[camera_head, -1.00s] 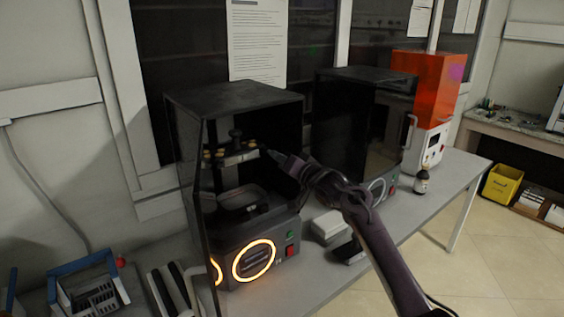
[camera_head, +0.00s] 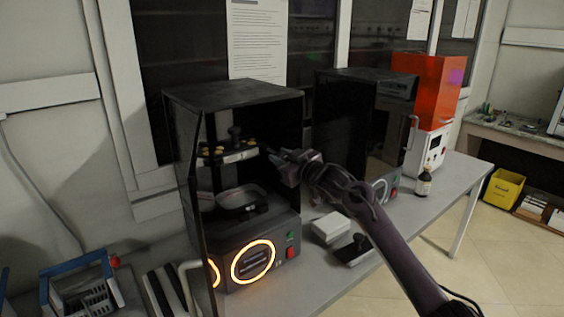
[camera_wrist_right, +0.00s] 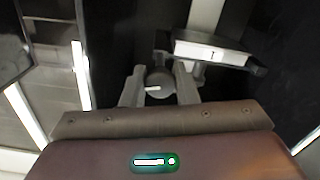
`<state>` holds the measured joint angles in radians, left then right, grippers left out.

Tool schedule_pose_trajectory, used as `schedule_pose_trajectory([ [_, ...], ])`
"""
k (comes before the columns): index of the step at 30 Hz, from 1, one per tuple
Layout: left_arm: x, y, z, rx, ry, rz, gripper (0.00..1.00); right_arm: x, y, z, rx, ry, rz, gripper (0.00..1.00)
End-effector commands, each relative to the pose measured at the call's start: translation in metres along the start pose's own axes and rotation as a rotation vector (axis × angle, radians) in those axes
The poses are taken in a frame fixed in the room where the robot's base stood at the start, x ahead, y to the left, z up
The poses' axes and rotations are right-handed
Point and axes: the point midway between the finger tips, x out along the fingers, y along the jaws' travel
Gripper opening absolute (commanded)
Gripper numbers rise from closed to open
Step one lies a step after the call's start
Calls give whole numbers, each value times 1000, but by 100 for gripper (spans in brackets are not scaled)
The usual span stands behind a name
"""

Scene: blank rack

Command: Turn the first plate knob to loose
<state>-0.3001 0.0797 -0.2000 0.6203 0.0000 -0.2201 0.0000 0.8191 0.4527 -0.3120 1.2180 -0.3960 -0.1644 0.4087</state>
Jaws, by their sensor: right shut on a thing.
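The first plate is a black build plate (camera_head: 228,156) with a light label strip and several brass-coloured screws, inside the near open black printer. In the right wrist view its label (camera_wrist_right: 212,52) reads 1. A round grey knob (camera_wrist_right: 160,80) with a short white mark pointing left sits below the label. My right gripper (camera_wrist_right: 159,90) is shut on this knob, one finger on each side. In the head view the right gripper (camera_head: 272,156) reaches the plate's right side from the right, and the knob there is hidden or too small to tell. My left gripper is not in view.
The near printer's housing (camera_head: 235,97) surrounds the plate; a resin vat (camera_head: 242,197) sits below, above the glowing ring (camera_head: 253,262). A second black printer (camera_head: 345,130) stands close behind my right arm. A brown bottle (camera_head: 424,183) and white box (camera_head: 331,227) stand on the bench.

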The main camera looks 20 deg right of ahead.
Motion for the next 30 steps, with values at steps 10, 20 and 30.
schedule_pose_trajectory([
  [10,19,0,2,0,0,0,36,0,-1,5,-333,-4,-2,4],
  [20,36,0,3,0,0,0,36,0,-1,4,-646,-3,-2,4],
  [30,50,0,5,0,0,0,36,0,-1,4,-941,-3,-3,4],
])
